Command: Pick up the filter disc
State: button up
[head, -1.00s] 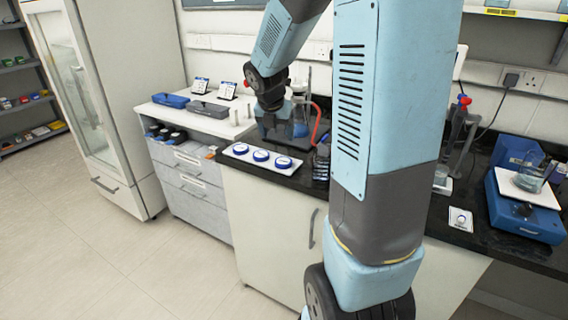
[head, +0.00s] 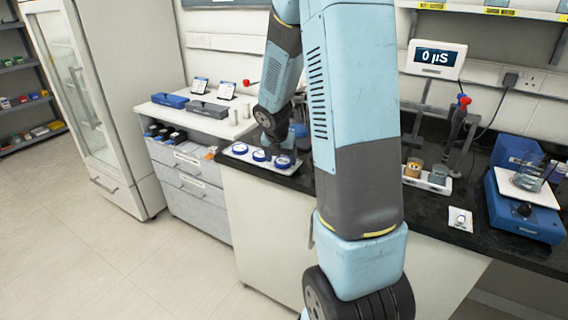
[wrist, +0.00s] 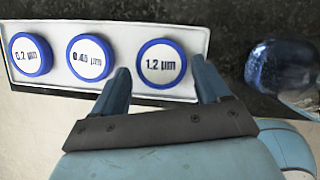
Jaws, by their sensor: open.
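Three round filter discs with blue rims and white faces sit in a row on a white tray (wrist: 116,36) on the black bench. In the wrist view they read 0.2 µm (wrist: 30,54), 0.45 µm (wrist: 90,58) and 1.2 µm (wrist: 161,63). The same discs show in the head view, left (head: 240,148), middle (head: 261,155) and right (head: 284,162). My gripper (wrist: 162,78) is open and empty. In the wrist view its two fingers lie on either side of the lower part of the 1.2 µm disc. I cannot tell its height above the tray.
A clear bluish glass vessel (wrist: 283,72) stands right of the tray, close to my right finger. A small rack with jars (head: 428,178) and a blue balance (head: 524,200) stand farther right. Grey drawers (head: 189,174) adjoin the bench at left.

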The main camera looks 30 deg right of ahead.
jog(key=shift+w+d+f, duration=0.1)
jog(key=shift+w+f, duration=0.05)
jog(key=shift+f, duration=0.25)
jog(key=shift+c, duration=0.3)
jog(key=c, duration=0.7)
